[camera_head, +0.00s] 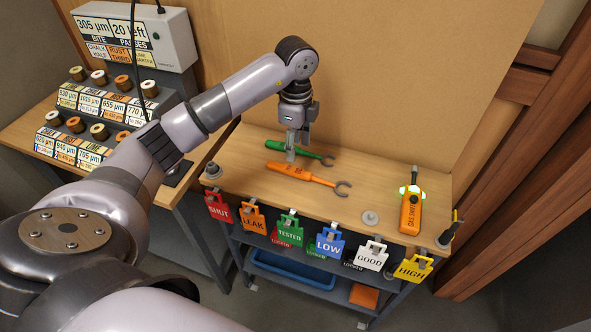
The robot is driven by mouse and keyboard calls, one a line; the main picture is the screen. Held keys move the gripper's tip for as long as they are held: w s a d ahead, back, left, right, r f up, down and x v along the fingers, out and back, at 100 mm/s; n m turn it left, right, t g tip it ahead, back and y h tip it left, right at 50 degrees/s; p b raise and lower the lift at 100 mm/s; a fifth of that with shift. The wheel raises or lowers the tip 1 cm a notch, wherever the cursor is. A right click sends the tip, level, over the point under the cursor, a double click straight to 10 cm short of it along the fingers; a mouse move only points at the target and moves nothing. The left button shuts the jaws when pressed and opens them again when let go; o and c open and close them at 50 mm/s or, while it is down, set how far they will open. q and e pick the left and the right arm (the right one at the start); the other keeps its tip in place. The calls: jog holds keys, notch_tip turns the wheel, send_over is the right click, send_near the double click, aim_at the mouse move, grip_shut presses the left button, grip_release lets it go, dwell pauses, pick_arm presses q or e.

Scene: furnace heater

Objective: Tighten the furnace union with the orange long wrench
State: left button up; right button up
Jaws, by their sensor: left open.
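The orange long wrench (302,174) lies flat on the wooden bench, its open jaw pointing right. A shorter-looking green wrench (279,147) lies behind it, partly hidden by my left gripper. My left gripper (291,156) points down over the bench, its fingertips appearing between the green wrench and the orange wrench's handle. It is open and holds nothing; its exact height above the bench is hard to judge. My right gripper and the furnace union are not in view.
An orange gas sniffer (410,212) stands at the bench's right. Coloured tags, including SHUT (218,207) and HIGH (412,268), hang along the front edge. A grey box (140,35) and labelled spool racks (105,92) stand at left. The bench between wrench and sniffer is mostly clear.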

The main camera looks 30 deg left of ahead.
aim_at(295, 170)
pick_arm(q)
notch_tip(295, 170, down, 3)
jog(key=shift+r, duration=0.1)
notch_tip(295, 170, down, 4)
jog(key=p, duration=0.2)
jog(key=shift+s+p, duration=0.15)
jog(key=shift+p, duration=0.2)
jog(key=shift+f, duration=0.7)
jog(key=shift+c, duration=0.5)
grip_shut()
jog(key=shift+r, duration=0.1)
